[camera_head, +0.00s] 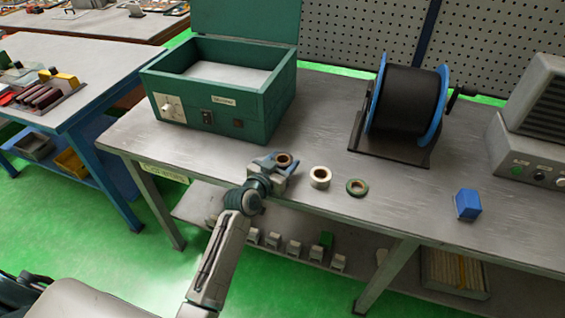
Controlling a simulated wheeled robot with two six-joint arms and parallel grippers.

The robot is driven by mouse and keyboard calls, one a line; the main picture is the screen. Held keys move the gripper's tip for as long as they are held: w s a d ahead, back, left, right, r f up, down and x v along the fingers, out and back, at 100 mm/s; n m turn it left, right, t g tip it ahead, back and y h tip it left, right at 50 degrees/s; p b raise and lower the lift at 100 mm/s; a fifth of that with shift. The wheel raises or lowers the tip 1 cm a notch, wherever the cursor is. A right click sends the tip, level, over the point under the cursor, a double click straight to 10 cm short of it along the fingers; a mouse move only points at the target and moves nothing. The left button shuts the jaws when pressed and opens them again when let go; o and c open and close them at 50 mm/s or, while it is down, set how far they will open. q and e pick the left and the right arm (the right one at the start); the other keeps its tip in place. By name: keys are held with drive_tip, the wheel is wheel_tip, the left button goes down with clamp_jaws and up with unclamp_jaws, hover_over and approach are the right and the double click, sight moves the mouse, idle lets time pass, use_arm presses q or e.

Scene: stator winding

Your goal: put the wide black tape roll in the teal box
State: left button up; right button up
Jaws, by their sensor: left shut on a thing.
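The wide black tape roll (284,159), dark with a tan-brown core, is at the tips of my left gripper (279,163) near the bench's front edge. My left gripper is shut on it, and its jaws partly hide the roll. I cannot tell whether the roll touches the bench. The teal box (218,99) stands open at the back left of the bench, with its lid (245,20) raised behind it and a pale, bare floor inside. The box is behind and left of my gripper. My right gripper is not in view.
A cream tape roll (320,177) and a green tape roll (357,187) lie right of my gripper. A blue block (467,204), a black spool with blue flanges (405,102) and a grey machine (535,120) stand farther right. The bench (215,152) is clear before the box.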

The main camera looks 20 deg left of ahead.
use_arm(q)
drive_tip(key=shift+f, duration=0.8)
drive_tip(key=o, duration=1)
drive_tip(key=shift+a+r, duration=0.1)
